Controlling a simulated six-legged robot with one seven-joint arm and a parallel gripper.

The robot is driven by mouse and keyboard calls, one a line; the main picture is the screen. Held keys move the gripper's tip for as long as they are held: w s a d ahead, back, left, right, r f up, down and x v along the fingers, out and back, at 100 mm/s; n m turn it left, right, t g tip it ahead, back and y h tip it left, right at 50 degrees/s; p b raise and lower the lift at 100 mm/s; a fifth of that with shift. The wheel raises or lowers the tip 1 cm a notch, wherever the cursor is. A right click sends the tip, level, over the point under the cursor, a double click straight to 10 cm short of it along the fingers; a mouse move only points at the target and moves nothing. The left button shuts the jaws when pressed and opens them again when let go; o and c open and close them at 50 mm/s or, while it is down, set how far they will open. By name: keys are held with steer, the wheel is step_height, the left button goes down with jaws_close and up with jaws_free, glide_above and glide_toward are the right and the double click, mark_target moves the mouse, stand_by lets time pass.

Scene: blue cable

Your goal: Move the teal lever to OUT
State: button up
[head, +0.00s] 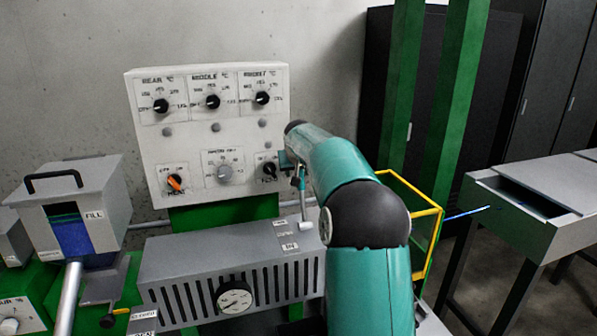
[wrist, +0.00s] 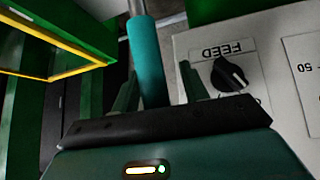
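The teal lever (head: 301,184) stands upright on a pale shaft at the right end of the grey slotted housing. Several small white labels (head: 285,234) sit left of its base, too small to read surely. My gripper (head: 292,168) is at the lever's top, partly hidden by my arm in the head view. In the wrist view the teal lever grip (wrist: 147,60) runs between the two fingers of my gripper (wrist: 158,72). The fingers are apart. A gap shows between the lever and the right finger; the left finger is close beside the lever, contact unclear.
A white control panel (head: 215,130) with several knobs stands behind the housing (head: 185,260). Its FEED knob (wrist: 229,74) is close to my gripper. A yellow-edged green frame (head: 425,215) is at the right. A hopper marked FILL (head: 110,208) stands left.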

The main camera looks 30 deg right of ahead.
steer(key=shift+s+r, duration=0.2)
steer(key=shift+s, duration=0.1)
steer(key=v, duration=1.3)
steer(key=shift+s+a+r, duration=0.15)
steer(key=shift+s+r, duration=0.1)
